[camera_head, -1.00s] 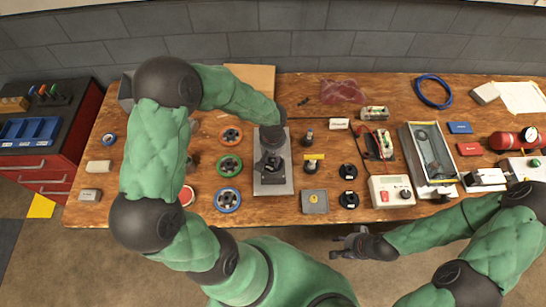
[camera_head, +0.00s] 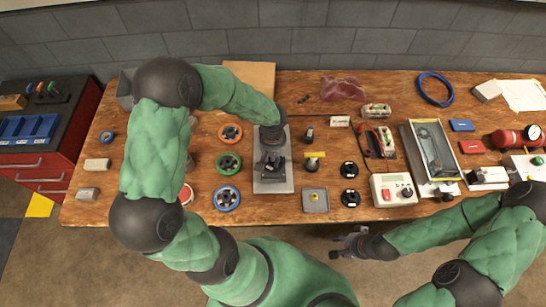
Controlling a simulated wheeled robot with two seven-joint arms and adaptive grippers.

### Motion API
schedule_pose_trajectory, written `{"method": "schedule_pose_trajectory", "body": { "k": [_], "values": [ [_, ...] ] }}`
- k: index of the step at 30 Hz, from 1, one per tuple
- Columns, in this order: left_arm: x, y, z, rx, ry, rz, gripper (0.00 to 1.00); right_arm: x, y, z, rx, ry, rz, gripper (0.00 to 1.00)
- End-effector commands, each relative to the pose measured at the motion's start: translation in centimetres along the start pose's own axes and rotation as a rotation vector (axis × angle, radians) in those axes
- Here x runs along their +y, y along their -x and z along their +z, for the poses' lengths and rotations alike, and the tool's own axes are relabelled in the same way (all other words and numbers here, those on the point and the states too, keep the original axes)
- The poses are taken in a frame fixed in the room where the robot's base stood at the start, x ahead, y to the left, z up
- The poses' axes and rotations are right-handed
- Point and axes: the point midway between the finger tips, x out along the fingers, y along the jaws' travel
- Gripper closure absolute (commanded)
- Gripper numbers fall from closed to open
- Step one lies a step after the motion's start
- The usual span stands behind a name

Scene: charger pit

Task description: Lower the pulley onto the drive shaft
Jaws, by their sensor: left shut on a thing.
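My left gripper (camera_head: 271,168) points down over a grey base plate (camera_head: 273,186) near the middle of the bench. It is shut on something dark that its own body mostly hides. I take this to be the pulley, but its outline cannot be made out. The drive shaft cannot be picked out under the gripper, and whether the held thing touches anything below is hidden. My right gripper (camera_head: 345,247) is off the bench's front edge, low and empty, with its fingers apart.
Orange (camera_head: 230,132), green (camera_head: 228,163) and blue (camera_head: 227,198) wheels lie left of the plate.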

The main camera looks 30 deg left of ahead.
Motion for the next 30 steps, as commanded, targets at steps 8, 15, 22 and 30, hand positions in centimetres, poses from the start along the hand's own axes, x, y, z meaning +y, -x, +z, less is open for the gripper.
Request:
{"method": "schedule_pose_trajectory", "body": {
  "k": [8,15,22,30],
  "values": [
    [0.01,0.06,-0.03,0.001,0.000,0.000,1.00,-0.01,0.03,0.00,0.000,0.000,0.000,0.60],
    [0.01,-0.08,-0.03,0.001,0.000,0.000,1.00,0.04,-0.12,-0.01,0.000,0.000,0.000,0.60],
    [0.00,-0.43,-0.03,0.001,0.000,0.000,1.00,0.20,-0.55,-0.02,0.000,0.000,0.000,0.60],
    [0.00,-0.40,-0.02,0.001,0.000,0.000,0.43,0.19,-0.53,-0.02,0.000,0.000,0.000,0.60]
  ]
}}
